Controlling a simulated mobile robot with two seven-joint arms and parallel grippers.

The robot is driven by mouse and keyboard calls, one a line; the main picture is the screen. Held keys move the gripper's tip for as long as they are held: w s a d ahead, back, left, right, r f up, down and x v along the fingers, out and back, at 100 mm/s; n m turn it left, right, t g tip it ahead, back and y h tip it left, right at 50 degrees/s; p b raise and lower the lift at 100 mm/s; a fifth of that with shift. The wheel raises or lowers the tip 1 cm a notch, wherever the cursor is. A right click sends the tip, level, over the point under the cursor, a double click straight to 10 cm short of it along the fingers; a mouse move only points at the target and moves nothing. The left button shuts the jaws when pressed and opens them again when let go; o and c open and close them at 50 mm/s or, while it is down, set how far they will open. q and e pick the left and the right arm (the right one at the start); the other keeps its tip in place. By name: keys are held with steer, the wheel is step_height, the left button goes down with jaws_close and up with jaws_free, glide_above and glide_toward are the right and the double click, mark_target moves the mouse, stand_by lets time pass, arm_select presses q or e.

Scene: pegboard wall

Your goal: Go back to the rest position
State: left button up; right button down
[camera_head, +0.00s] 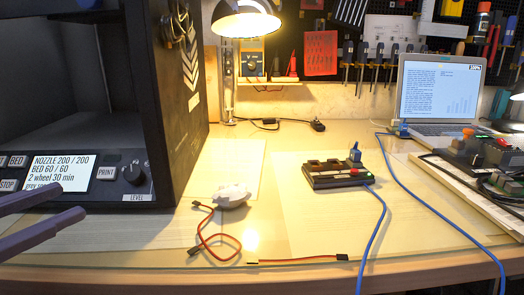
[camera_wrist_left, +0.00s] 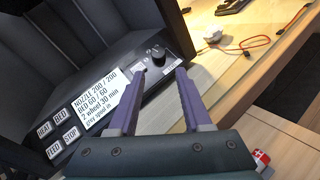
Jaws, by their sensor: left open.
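My left gripper (camera_head: 72,203) comes in from the left edge in the head view, in front of the black 3D printer's (camera_head: 182,80) control panel. Its two purple fingers are apart with nothing between them. In the left wrist view the open fingers (camera_wrist_left: 160,72) point toward the panel's screen (camera_wrist_left: 97,103), PRINT button and knob (camera_wrist_left: 156,53). I cannot tell whether a finger touches the panel. My right gripper is not in view.
A white object with red-black cable (camera_head: 233,196) lies on the table. A dark block with a blue cable (camera_head: 338,172) sits mid-table. A lamp (camera_head: 247,20), laptop (camera_head: 440,90) and pegboard tools stand behind. Several devices (camera_head: 485,160) sit at right.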

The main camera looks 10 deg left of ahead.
arm_select(q)
steer(key=s+d+r+m+g+p, duration=0.6)
steer(key=d+r+m+p, duration=0.15)
steer(key=m+p, duration=0.45)
steer(key=s+d+r+m+g+p, duration=0.55)
steer(key=d+m+p, duration=0.35)
steer(key=m+p, duration=0.25)
steer(key=s+a+r+m+g+y+p, duration=0.1)
steer(key=s+a+r+m+y+p, duration=0.1)
steer(key=s+r+m+p, duration=0.3)
steer(key=a+r+m+y+p, duration=0.2)
steer(key=r+p, duration=0.4)
steer(key=r, duration=0.1)
step_height(320, 180, up, 34)
steer(key=p, duration=3.4)
steer(key=shift+s+a, duration=0.15)
steer(key=shift+a, duration=0.1)
steer(key=shift+f, duration=0.1)
